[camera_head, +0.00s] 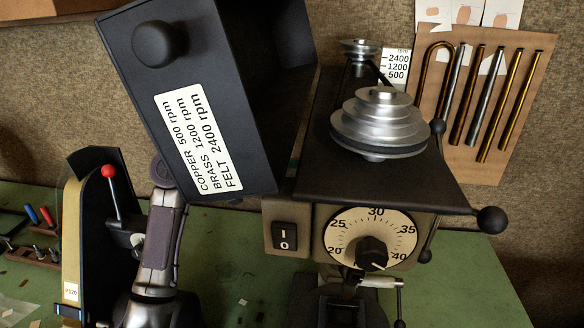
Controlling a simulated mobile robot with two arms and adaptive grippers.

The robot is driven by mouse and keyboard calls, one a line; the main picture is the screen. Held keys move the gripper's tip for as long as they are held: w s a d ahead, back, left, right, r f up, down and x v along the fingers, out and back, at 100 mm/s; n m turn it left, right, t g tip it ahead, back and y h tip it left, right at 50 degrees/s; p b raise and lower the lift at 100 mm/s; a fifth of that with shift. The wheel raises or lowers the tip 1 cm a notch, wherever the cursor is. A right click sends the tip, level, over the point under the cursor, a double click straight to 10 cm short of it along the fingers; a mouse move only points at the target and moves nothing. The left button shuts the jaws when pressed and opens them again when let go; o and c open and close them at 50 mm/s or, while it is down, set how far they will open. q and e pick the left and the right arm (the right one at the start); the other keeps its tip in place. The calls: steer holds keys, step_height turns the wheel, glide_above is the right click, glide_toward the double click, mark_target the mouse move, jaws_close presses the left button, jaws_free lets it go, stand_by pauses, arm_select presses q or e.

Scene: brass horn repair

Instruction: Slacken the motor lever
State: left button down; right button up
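A drill-press-like machine head (310,215) stands at the centre right with its top uncovered. A stepped silver pulley (380,122) sits on top with a dark belt around it, and a smaller pulley (360,48) stands behind. A lever with a large black ball (490,219) sticks out at the right side. A smaller black knob (438,126) stands behind the pulley's right edge. I cannot tell which of these is the motor lever. My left arm rises at the lower left and passes behind the raised cover, its gripper hidden.
The black cover (207,110) with a speed label is raised at the left of the head. A belt sander (88,235) with a red-knobbed lever (109,172) stands at the left. A tube board (521,92) hangs behind. The green bench (465,285) is clear at the lower right.

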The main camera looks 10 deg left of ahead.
arm_select(q)
steer(key=shift+w+a+r, duration=0.1)
steer(key=shift+w+r, duration=0.1)
